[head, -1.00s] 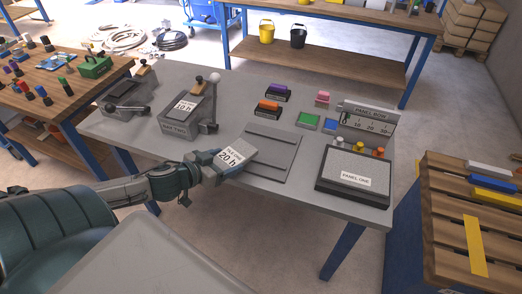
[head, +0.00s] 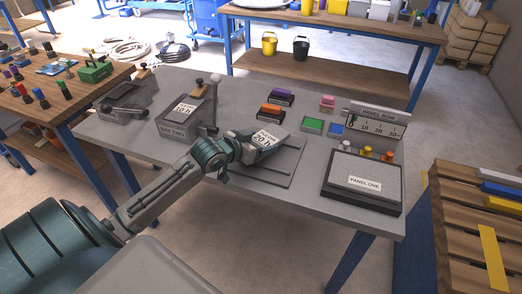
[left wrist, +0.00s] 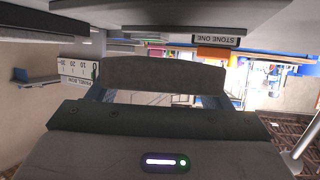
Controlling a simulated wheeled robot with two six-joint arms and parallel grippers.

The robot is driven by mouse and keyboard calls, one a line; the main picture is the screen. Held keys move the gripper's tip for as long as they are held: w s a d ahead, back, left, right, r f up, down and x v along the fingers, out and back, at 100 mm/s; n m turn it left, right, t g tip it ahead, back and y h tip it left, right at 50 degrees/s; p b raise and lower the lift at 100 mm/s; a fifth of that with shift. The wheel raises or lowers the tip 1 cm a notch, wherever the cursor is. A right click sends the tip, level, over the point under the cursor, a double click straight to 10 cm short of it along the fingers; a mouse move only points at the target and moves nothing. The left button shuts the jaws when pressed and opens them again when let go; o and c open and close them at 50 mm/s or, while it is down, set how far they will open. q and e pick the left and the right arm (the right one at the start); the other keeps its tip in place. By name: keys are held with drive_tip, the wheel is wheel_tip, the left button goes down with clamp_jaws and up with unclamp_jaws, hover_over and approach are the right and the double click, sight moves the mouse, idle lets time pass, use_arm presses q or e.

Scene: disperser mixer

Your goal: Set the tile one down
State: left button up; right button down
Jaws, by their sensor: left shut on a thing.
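Tile one (head: 272,137) is a grey slab with a white label reading 20 h. My left gripper (head: 248,148) is shut on its near left edge. The tile is over the back part of a flat grey plate (head: 262,180) on the table; I cannot tell whether it touches. In the left wrist view the tile shows as a dark slab (left wrist: 180,73) between the fingers. My right gripper is not in view.
Left of the tile stands a grey bay (head: 176,127) with a 10 h slab and an upright lever. Orange (head: 271,112) and purple (head: 282,97) blocks lie behind. Bare table lies in front of the plate.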

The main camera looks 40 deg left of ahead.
use_arm(q)
drive_tip(key=shift+w+d, duration=0.1)
drive_tip(key=shift+w, duration=0.3)
wheel_tip(320, 180, down, 3)
drive_tip(key=shift+f, duration=0.25)
drive_tip(key=o, duration=1)
drive_tip(key=shift+f, duration=0.2)
drive_tip(key=shift+c, duration=0.2)
drive_tip(key=o, duration=0.3)
drive_tip(key=shift+o, duration=0.4)
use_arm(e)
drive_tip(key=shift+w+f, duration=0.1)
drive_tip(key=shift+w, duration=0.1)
use_arm(q)
drive_tip(key=shift+r, duration=0.15)
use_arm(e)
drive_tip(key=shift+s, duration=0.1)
